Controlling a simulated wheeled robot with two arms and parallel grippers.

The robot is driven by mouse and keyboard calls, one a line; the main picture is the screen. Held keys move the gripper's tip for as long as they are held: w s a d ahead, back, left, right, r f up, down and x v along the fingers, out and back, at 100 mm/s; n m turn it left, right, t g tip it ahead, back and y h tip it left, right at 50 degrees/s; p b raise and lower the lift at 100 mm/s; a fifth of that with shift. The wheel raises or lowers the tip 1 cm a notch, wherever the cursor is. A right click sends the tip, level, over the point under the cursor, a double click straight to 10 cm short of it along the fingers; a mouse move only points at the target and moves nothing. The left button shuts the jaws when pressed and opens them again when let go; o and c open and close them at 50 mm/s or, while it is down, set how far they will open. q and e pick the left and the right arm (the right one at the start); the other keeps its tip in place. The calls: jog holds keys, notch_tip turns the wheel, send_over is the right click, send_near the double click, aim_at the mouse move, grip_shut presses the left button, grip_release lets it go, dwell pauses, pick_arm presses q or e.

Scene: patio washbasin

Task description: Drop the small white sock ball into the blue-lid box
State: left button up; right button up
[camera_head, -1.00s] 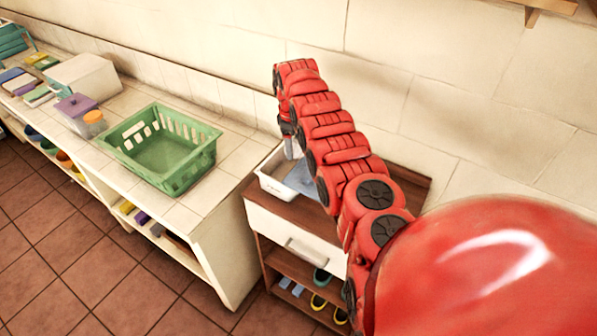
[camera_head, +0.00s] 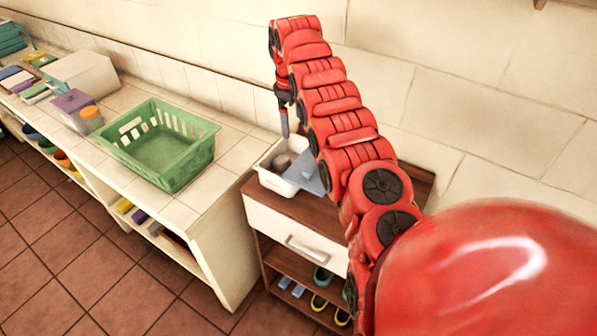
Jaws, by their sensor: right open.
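The white open box (camera_head: 270,182) stands on the brown-topped cabinet. Its blue lid (camera_head: 310,174) is off the opening, at the box's right side, partly hidden behind my right arm. A small greyish-white rounded thing (camera_head: 282,161), which looks like the sock ball, lies inside the box near its back wall. My right gripper (camera_head: 285,132) is open and points down above the box's back edge, apart from the rounded thing. One finger shows clearly; the other is hard to make out. My left gripper is out of view.
A green basket (camera_head: 167,172) stands on the tiled counter (camera_head: 212,186) to the left, with a purple-lidded container (camera_head: 76,109) beyond it. My right arm covers much of the cabinet top (camera_head: 318,209). The wall is close behind.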

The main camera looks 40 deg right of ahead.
notch_tip(320, 180, up, 10)
jog(key=p, duration=0.4)
jog(key=shift+s+a, duration=0.25)
jog(key=shift+a, duration=0.2)
